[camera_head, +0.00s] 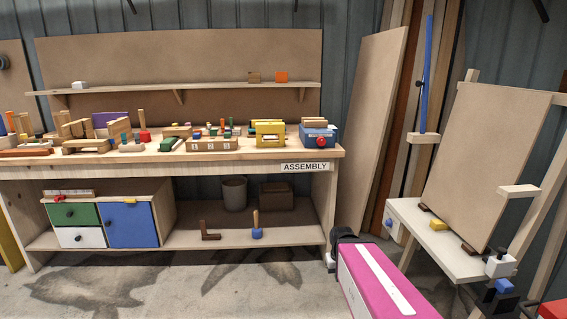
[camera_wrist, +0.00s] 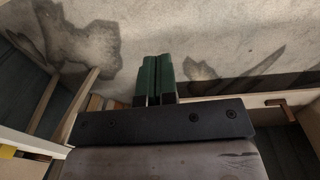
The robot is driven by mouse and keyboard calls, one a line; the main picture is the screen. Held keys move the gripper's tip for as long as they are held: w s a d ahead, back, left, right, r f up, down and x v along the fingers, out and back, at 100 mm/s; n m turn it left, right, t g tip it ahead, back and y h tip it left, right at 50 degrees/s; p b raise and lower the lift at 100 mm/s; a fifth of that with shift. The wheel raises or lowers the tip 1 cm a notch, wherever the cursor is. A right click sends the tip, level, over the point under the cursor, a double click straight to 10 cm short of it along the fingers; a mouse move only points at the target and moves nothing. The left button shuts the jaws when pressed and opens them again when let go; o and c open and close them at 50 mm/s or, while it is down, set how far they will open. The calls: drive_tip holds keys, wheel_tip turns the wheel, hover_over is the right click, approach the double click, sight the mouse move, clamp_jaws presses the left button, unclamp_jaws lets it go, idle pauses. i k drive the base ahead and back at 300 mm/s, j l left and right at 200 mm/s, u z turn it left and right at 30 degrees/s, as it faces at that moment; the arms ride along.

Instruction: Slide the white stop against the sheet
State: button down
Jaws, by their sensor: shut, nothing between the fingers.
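The sheet (camera_head: 485,165) is a large tan board leaning upright on a pale stand (camera_head: 448,255) at the right of the head view. Small dark brown blocks (camera_head: 470,247) sit at its lower edge. The likely white stop (camera_head: 499,267) is a small white block with a dark knob, by the sheet's lower right corner at the stand's front end. I cannot tell whether it touches the sheet. My gripper (camera_wrist: 155,80) shows in the wrist view, its green fingers shut together and empty above the floor. The sheet and stop are not seen there.
A blue part (camera_head: 505,287) sits just below the stop. A yellow block (camera_head: 437,224) lies on the stand. A wooden bench (camera_head: 185,156) with many coloured pieces stands at the left. Tall boards (camera_head: 372,125) lean on the back wall. Stained floor (camera_head: 200,285) lies open before the bench.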

sight(502, 265)
drive_tip(key=z, duration=1.8)
